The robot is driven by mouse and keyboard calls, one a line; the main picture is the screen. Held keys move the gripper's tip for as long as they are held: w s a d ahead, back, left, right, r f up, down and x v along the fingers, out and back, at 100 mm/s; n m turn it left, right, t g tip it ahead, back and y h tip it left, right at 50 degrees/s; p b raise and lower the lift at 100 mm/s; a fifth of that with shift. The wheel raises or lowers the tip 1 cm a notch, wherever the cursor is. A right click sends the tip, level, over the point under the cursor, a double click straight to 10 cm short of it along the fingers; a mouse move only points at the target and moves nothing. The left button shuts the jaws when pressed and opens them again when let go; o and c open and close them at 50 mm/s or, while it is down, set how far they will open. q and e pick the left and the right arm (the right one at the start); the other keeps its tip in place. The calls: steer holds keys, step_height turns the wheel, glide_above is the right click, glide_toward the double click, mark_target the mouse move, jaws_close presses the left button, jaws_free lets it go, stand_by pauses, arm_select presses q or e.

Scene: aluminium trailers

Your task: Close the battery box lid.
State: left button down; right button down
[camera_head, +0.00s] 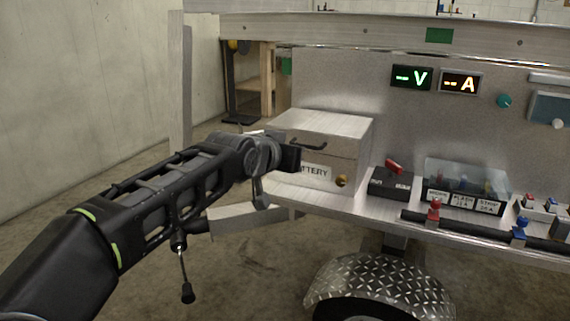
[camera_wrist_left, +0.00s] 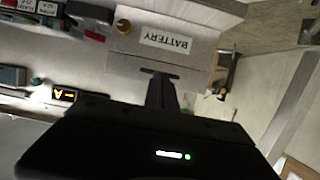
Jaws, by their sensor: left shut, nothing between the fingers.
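The battery box (camera_head: 318,176) is a metal box with a "BATTERY" label and a brass-coloured knob on its front, standing at the left end of the trailer shelf. Its lid (camera_head: 325,122) lies down over the top; I cannot tell if it is fully flush. A dark handle (camera_head: 310,146) is on the lid's front. My left gripper (camera_head: 292,158) is shut and empty in front of the box, covering part of the label. The wrist view shows the box front (camera_wrist_left: 190,62) upside down, with the fingers (camera_wrist_left: 161,92) close to the handle; contact is unclear. My right gripper is not in view.
Right of the box on the shelf are a black switch block with a red lever (camera_head: 392,180) and a clear-covered fuse box (camera_head: 465,185). Volt and amp displays (camera_head: 411,77) are on the back panel. A post (camera_head: 180,90) stands at left. Floor left of the shelf is open.

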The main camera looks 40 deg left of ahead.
arm_select(q)
steer(key=s, duration=0.1)
steer(key=s+f, duration=0.1)
steer(key=s+d, duration=0.1)
steer(key=shift+s+f, duration=0.1)
steer(key=shift+f, duration=0.25)
steer(key=shift+d, duration=0.1)
